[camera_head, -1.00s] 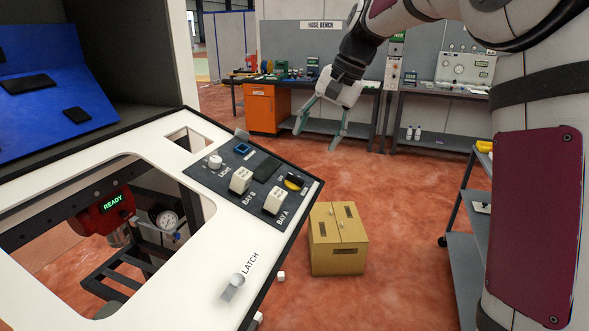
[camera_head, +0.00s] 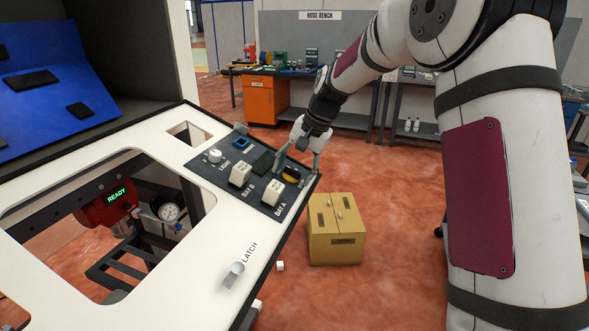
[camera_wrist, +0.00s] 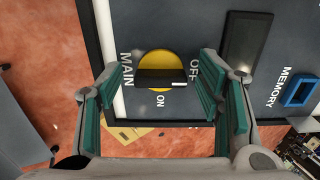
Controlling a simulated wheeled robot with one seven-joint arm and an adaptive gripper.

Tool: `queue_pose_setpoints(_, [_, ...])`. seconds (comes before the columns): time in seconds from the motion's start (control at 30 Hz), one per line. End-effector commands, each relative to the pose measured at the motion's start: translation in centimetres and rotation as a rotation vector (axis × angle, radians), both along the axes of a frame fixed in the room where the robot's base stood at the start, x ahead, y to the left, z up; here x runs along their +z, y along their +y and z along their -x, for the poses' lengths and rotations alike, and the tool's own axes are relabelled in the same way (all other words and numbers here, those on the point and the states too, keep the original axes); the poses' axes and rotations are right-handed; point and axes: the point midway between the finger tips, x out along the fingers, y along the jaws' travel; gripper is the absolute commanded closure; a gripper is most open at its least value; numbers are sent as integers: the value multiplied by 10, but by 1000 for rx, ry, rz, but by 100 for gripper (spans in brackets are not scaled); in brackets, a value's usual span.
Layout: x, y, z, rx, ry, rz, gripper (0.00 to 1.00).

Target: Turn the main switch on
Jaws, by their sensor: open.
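The main switch (camera_head: 291,174) is a yellow disc with a black bar handle on the dark control panel (camera_head: 226,172), near its far right corner. In the wrist view the main switch (camera_wrist: 162,72) lies between my open fingers, beside the words MAIN, OFF and ON. Its bar lies crosswise in that view, with a small white mark at its right end, between OFF and ON. My gripper (camera_head: 297,167) is open over the switch, and it also shows in the wrist view (camera_wrist: 165,100). Whether a finger touches the switch I cannot tell.
White BAY A (camera_head: 270,190) and BAY B (camera_head: 240,174) switches, a LIGHT knob (camera_head: 215,156) and a blue-framed MEMORY slot (camera_head: 242,143) share the panel. A LATCH lever (camera_head: 234,274) is nearer on the white top. A cardboard box (camera_head: 336,230) stands on the floor.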

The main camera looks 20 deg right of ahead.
Motion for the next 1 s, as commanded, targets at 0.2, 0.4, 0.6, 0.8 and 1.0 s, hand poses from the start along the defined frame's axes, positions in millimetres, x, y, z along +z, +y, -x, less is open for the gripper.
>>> queue_pose_setpoints(0.2, [0, 0, 0, 0, 0, 0, 47])
queue_pose_setpoints(0.4, [0, 0, 0, 0, 0, 0, 88])
queue_pose_setpoints(0.6, [0, 0, 0, -6, 2, -1, 88])
queue_pose_setpoints(0.8, [1, 1, -1, -54, 17, -14, 88])
queue_pose_setpoints(1.0, [1, 1, -1, -171, 54, -41, 88])
